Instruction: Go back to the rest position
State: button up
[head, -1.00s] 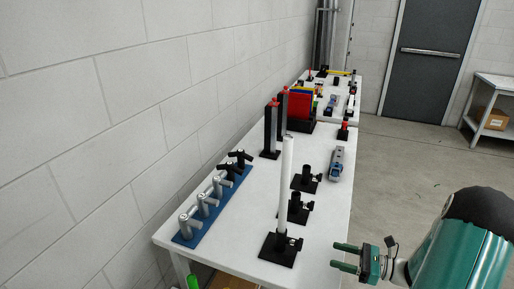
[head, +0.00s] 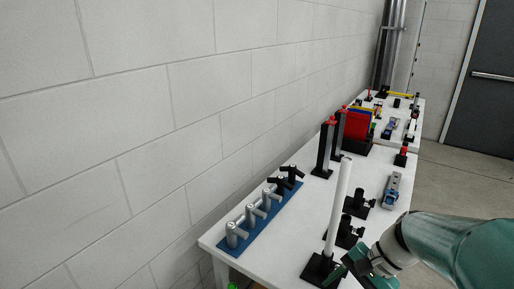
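My gripper (head: 348,272) is at the lower right of the head view, beside the front end of the white table (head: 290,236). It appears close to the black base (head: 316,270) of the upright white rod, but I cannot tell whether it touches it. Its fingers are small and partly dark against the base, so their opening is unclear. The white rod (head: 338,208) stands upright in its base. No separate mark for a rest position shows.
A blue rack (head: 262,221) with several grey and black handles lies along the table's left side. Two black posts with red tops (head: 324,150) and blue-grey clamps (head: 391,190) stand farther back. The block wall (head: 150,120) is at left. Open floor (head: 455,170) lies right.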

jog(key=s+a+r+n+t+h, duration=0.3)
jog(key=s+r+n+t+h, duration=0.2)
jog(key=r+n, duration=0.4)
jog(key=shift+s+n+t+h, duration=0.4)
jog(key=shift+s+h, duration=0.1)
jog(key=shift+h, duration=0.2)
